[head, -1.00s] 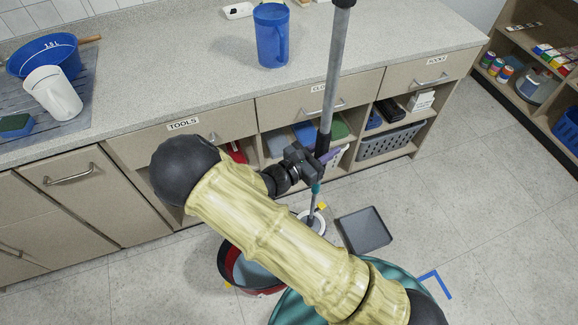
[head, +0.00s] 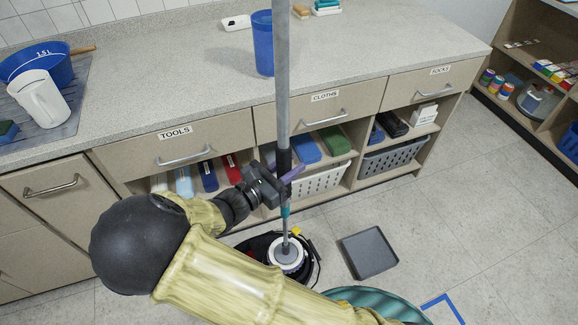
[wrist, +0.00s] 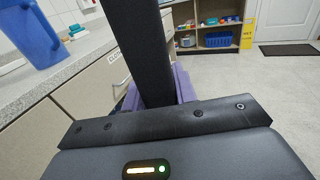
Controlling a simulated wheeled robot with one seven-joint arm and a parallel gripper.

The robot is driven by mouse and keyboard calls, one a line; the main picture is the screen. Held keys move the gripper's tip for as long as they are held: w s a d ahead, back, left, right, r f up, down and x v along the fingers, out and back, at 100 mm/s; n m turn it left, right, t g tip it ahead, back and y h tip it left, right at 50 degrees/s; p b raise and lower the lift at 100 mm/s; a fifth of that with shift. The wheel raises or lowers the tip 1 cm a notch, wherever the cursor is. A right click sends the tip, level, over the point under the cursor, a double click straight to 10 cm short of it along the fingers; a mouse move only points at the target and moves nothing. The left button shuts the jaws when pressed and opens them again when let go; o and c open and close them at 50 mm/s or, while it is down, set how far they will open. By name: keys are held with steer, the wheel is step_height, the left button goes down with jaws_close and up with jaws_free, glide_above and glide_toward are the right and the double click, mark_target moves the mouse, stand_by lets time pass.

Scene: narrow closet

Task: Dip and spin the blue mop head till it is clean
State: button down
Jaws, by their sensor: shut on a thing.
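The mop handle (head: 282,90) stands nearly upright in the head view, grey above with a dark grip section lower down. My gripper (head: 286,177), with purple fingers, is shut on that dark section. In the wrist view the dark handle (wrist: 140,50) rises from between the purple fingers of my gripper (wrist: 160,95). At the handle's foot is a white round piece (head: 287,252), inside or over the dark bucket (head: 257,243). My arm hides much of the bucket. I cannot make out blue mop strands or whether they touch water.
A grey shallow tray (head: 368,253) lies on the floor right of the bucket. The counter (head: 190,85) with drawers and cubbies runs close behind the handle. A blue pitcher (head: 262,45) stands on it. Open floor lies to the right, with a blue tape corner (head: 442,305).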

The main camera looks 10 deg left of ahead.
mark_target(282, 213)
steer(key=shift+r+p, duration=0.25)
steer(key=shift+p, duration=0.4)
step_height(282, 213, down, 18)
steer(key=b, duration=0.7)
steer(key=shift+f+b, duration=0.35)
stand_by(1.2)
step_height(282, 213, down, 10)
steer(key=b, duration=0.4)
steer(key=shift+b, duration=0.35)
steer(key=shift+r, duration=0.1)
step_height(282, 213, up, 10)
steer(key=p, duration=0.9)
steer(key=shift+f, duration=0.25)
